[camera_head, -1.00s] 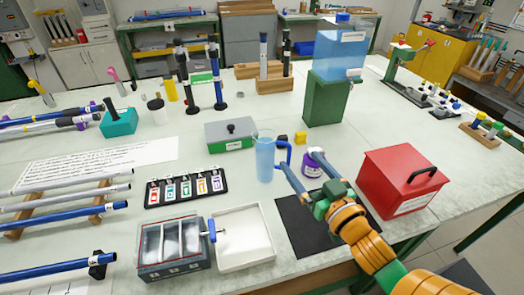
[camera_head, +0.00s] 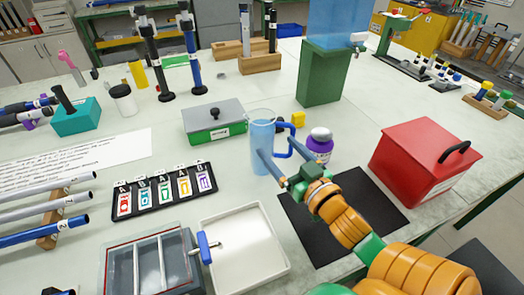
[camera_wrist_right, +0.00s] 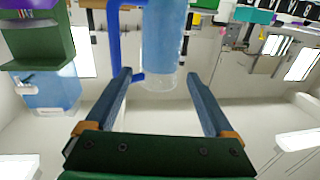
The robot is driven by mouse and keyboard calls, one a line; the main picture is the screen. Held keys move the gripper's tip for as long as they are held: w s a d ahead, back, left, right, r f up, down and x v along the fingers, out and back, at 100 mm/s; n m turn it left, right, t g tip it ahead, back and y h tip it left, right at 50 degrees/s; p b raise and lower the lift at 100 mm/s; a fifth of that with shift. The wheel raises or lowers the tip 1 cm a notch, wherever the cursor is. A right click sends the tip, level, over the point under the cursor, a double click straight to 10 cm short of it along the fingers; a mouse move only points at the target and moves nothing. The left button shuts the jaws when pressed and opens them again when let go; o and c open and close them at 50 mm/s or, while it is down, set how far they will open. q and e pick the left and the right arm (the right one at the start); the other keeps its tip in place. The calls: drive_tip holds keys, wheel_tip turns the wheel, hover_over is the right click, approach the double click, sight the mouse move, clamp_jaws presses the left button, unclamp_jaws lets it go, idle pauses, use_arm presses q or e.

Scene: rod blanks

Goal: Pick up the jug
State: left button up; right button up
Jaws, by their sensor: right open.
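The jug (camera_head: 262,148) is a clear blue cylinder with a blue handle (camera_head: 291,143) on its right side. It stands upright on the bench, in front of the green-and-grey box. My right gripper (camera_head: 276,150) is open, its two blue fingers pointing at the jug from the front right. In the right wrist view, which looks upside down, the jug (camera_wrist_right: 165,40) lies just beyond and between the fingertips (camera_wrist_right: 158,74). The handle is close to the left fingertip there; I cannot tell whether they touch. My left gripper is not in view.
A red box (camera_head: 410,165) is further right. A white tray (camera_head: 286,262) and a card rack (camera_head: 212,178) lie front left. A black mat (camera_head: 375,190) lies under my forearm.

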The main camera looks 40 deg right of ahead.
sight(256, 123)
drive_tip(key=w, duration=0.7)
drive_tip(key=w+d+p, duration=0.1)
drive_tip(key=w, duration=0.3)
drive_tip(key=shift+w, duration=0.2)
drive_tip(key=shift+r, duration=0.15)
clamp_jaws()
